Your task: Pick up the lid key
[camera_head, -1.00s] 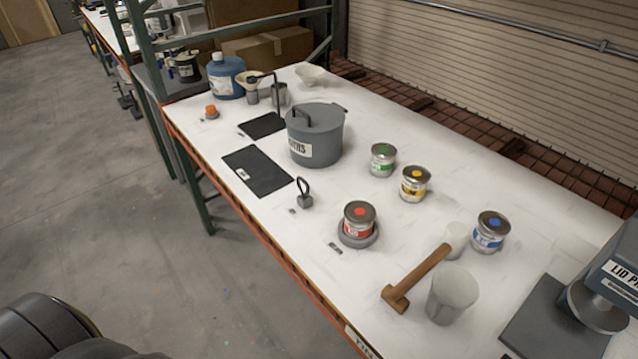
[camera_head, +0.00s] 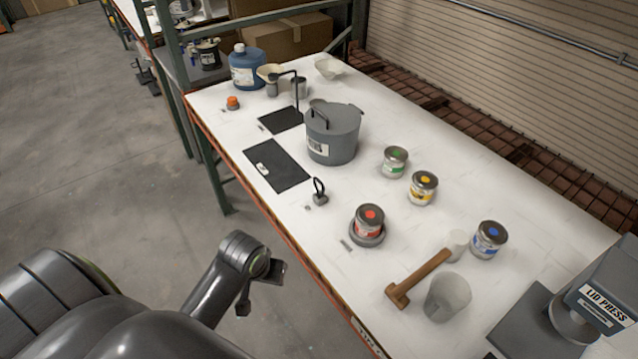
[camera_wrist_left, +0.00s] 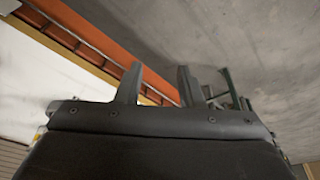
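A small dark loop-handled piece on a grey block, which looks like the lid key (camera_head: 319,192), stands near the table's front edge, between the black mat and the red-labelled can. My left arm comes in from the lower left in the head view. Its gripper end hangs over the floor, in front of the table edge and apart from the key. In the left wrist view my left gripper (camera_wrist_left: 157,84) has its two fingers apart with nothing between them. The key cannot be made out in that view. My right gripper is not in view.
The orange table edge (camera_wrist_left: 80,45) crosses the left wrist view. A red-labelled can (camera_head: 368,222) stands right of the key, and a black mat (camera_head: 290,176) and a grey pot (camera_head: 338,140) lie behind it. A mallet (camera_head: 418,278) and a grey cup (camera_head: 447,298) are further right.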

